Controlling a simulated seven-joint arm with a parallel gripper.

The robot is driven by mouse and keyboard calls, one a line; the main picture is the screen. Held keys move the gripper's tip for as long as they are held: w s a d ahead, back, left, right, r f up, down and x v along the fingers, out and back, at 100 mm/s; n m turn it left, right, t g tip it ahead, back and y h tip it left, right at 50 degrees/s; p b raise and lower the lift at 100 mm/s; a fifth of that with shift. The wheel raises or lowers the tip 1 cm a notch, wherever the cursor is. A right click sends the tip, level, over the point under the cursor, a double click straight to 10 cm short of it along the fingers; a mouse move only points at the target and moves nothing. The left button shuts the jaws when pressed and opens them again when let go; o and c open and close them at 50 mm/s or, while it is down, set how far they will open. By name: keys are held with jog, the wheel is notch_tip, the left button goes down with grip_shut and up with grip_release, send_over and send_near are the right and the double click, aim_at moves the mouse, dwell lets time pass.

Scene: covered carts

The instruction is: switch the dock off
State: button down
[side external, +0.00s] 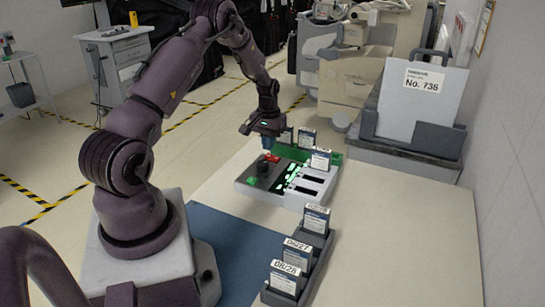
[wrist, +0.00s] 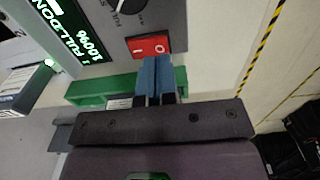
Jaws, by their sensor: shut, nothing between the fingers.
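The dock (side external: 240,184) is a light grey box on the table, with a dark knob, a lit green display (wrist: 68,30) and card slots. In the wrist view the display reads 100%. A red rocker switch (wrist: 148,45) marked with a line and a circle is on the dock's panel; it also shows in the side view (side external: 271,157). My gripper (wrist: 154,60) is shut and empty, its blue fingertips together at the switch's edge in the wrist view. I cannot tell whether they touch it. In the side view my gripper (side external: 267,145) points down above the dock's far end.
A green rack (side external: 334,158) with labelled cartridges stands behind the dock. A grey rack (side external: 309,272) with several labelled cartridges is at the front. A grey holder with a panel marked No. 736 (side external: 421,100) stands back right. The table right of the dock is clear.

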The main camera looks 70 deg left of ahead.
aim_at(268, 155)
jog(key=shift+f, duration=1.25)
dwell(0.8)
jog(key=shift+r, duration=3.55)
